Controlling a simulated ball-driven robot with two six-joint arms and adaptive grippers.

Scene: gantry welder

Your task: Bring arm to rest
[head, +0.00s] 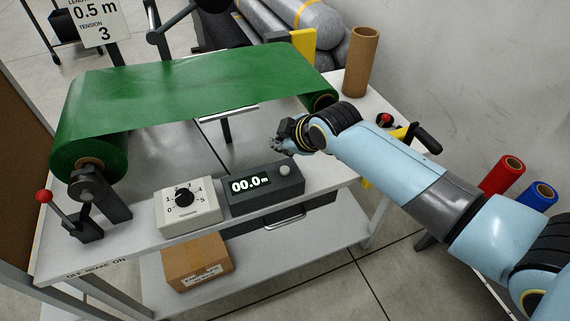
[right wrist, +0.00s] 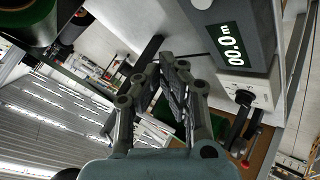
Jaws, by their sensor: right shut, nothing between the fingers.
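My right arm (head: 385,160) is light blue and black and reaches in from the right over the white bench. My right gripper (head: 277,146) is above the bench, behind the digital counter and in front of the green sheet. In the right wrist view its fingers (right wrist: 168,70) are shut with nothing between them. My left gripper is in neither view.
The green sheet (head: 200,85) spans two rolls across the bench (head: 130,225). A counter (head: 262,188) reading 00.0 m and a dial box (head: 187,205) stand at the front edge. A red-knobbed lever (head: 62,212) is at left. A cardboard tube (head: 361,62) stands upright at back right.

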